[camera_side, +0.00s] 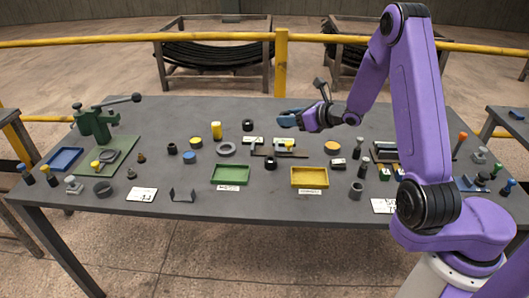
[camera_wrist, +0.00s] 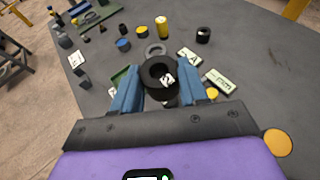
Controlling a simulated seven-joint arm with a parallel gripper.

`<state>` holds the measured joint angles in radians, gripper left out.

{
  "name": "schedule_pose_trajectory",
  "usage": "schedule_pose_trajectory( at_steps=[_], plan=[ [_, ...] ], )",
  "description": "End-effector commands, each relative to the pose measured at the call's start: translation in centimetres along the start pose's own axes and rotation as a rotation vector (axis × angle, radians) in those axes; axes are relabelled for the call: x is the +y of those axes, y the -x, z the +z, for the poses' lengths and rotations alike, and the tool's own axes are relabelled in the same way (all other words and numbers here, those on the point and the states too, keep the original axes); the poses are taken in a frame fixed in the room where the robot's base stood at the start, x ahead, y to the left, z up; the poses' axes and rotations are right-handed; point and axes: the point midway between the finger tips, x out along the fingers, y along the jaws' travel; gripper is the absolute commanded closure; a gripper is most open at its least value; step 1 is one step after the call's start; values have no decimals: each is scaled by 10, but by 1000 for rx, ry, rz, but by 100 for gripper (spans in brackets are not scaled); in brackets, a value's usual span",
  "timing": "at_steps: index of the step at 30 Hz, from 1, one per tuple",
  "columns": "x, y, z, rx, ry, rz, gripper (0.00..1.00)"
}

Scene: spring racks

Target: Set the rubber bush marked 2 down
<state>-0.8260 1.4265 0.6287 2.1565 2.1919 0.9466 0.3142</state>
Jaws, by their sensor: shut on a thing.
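My gripper (camera_wrist: 160,80) is shut on a black rubber bush (camera_wrist: 154,70), a thick ring with a white label that seems to read 2. The blue fingers stand on either side of it in the wrist view. In the side view my gripper (camera_side: 288,119) is over the back middle of the table, and the bush in it cannot be made out. The bush hides part of the table beneath it. Its height above the table is hard to tell.
A grey ring (camera_wrist: 156,49), a yellow cylinder (camera_wrist: 162,27), another black bush (camera_wrist: 203,35) and white cards (camera_wrist: 189,57) lie beyond the fingers. The green tray (camera_side: 231,183) and yellow tray (camera_side: 310,185) stand nearer the front. Bare tabletop shows at the front middle.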

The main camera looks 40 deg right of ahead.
Motion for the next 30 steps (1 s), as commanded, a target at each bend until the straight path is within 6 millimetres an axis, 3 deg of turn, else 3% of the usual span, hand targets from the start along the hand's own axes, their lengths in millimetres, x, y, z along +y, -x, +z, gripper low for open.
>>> schedule_pose_trajectory(
  at_steps=[4, 11, 27, 30],
  plan=[
    [-4, -2, -24, 1, 14, 39, 93],
    [-7, -7, -38, -2, 29, 64, 93],
    [-31, -98, -43, -1, 30, 64, 93],
    [-35, -114, -52, 0, 27, 65, 93]
  ],
)
